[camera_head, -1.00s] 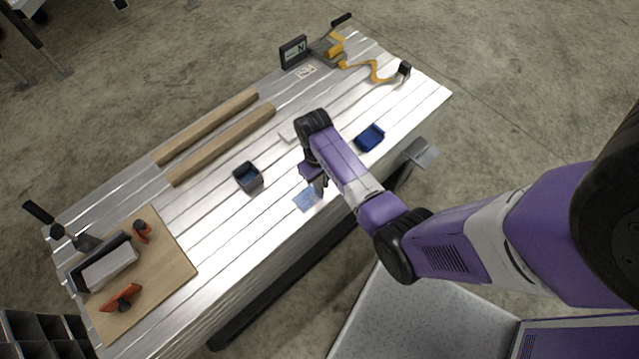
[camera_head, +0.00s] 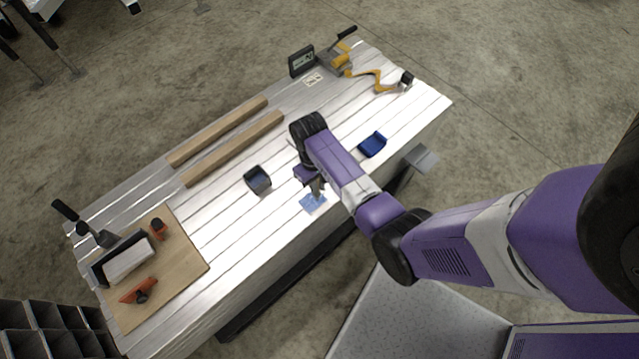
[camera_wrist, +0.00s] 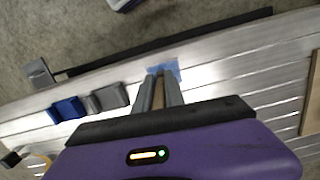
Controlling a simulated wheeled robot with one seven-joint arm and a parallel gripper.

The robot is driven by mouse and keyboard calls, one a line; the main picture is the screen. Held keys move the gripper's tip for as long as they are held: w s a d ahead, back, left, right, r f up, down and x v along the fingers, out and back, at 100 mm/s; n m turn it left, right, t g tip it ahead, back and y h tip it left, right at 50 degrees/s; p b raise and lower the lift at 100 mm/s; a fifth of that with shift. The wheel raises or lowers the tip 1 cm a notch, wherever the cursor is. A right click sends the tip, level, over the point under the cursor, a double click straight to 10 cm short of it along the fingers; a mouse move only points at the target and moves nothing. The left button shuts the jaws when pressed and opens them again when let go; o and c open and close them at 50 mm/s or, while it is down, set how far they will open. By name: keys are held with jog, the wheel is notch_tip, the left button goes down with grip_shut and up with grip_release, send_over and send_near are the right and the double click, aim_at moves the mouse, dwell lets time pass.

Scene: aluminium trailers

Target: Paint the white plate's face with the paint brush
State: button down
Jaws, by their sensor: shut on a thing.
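A small flat plate (camera_head: 312,203) lies near the table's front edge. Its visible face looks light blue, not white. It also shows in the wrist view (camera_wrist: 163,68), just beyond my fingertips. My gripper (camera_head: 318,187) points down over the plate. In the wrist view my gripper (camera_wrist: 159,84) is shut on a thin brownish piece, which I take to be the paint brush (camera_wrist: 159,78). Its bristles are not clear, and I cannot tell whether they touch the plate. A dark square cup (camera_head: 257,180) with a bluish inside stands left of the gripper.
A blue tray (camera_head: 372,145) lies right of my arm. Two wooden bars (camera_head: 234,149) lie at the back. A wooden board (camera_head: 180,275) with tools fills the left end. A clamp (camera_head: 337,62) and a small display (camera_head: 301,61) stand at the far right end.

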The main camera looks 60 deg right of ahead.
notch_tip(320, 180, up, 2)
jog(key=shift+r+p, duration=0.1)
jog(key=shift+p, duration=0.55)
